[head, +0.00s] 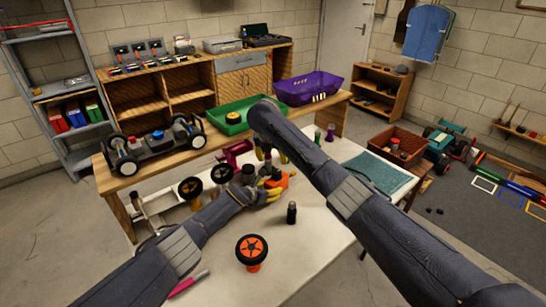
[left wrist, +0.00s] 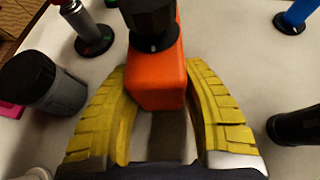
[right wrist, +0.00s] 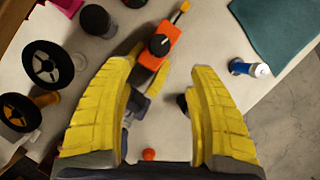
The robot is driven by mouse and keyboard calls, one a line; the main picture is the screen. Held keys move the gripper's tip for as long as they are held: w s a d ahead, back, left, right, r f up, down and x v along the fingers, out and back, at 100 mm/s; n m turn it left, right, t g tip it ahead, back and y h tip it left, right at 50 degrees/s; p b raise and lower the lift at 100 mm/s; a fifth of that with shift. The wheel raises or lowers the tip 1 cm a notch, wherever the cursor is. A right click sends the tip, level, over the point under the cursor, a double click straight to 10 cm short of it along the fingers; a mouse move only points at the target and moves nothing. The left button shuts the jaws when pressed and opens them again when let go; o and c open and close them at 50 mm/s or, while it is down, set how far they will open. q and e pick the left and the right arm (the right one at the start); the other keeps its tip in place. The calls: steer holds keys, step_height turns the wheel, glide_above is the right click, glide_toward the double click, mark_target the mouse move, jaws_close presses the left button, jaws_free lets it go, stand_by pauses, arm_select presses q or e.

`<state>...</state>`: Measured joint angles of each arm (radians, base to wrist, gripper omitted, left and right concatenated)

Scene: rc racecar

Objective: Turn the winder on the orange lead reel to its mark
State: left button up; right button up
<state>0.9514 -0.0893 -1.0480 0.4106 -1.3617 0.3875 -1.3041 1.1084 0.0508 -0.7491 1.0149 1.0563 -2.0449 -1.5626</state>
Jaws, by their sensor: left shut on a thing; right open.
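The orange lead reel (head: 284,181) is a small orange box on the white table. In the left wrist view its orange body (left wrist: 157,85) lies between the yellow fingers of my left gripper (left wrist: 160,100), which is shut on it. The black winder (left wrist: 152,15) sits on top, with a short white tick on its skirt. The right wrist view shows the reel (right wrist: 148,61) and winder (right wrist: 159,45) from above, with a yellow tip at one end. My right gripper (right wrist: 165,75) is open and empty above the reel. Its fingers are apart from the winder. I cannot make out the target mark.
An orange-hubbed wheel (head: 251,247) and a dark bottle (head: 291,213) stand on the near table. Black wheels (head: 190,188) stand left of the reel. A teal mat (head: 378,172) lies to the right. Behind are a green tray (head: 222,124) and a car chassis (head: 155,148).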

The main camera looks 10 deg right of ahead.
mark_target(276, 171)
steer(key=w+f+m+y, duration=0.1)
steer(key=f+m, duration=0.2)
steer(key=m, duration=0.7)
steer(key=w+d+f+m, duration=0.1)
steer(key=f+m, duration=0.3)
steer(key=m, duration=0.6)
steer(key=w+d+f+m+y, duration=0.1)
steer(key=f+m, duration=0.3)
steer(key=m, duration=0.6)
steer(key=shift+w+y, duration=0.3)
steer(key=shift+w, duration=0.4)
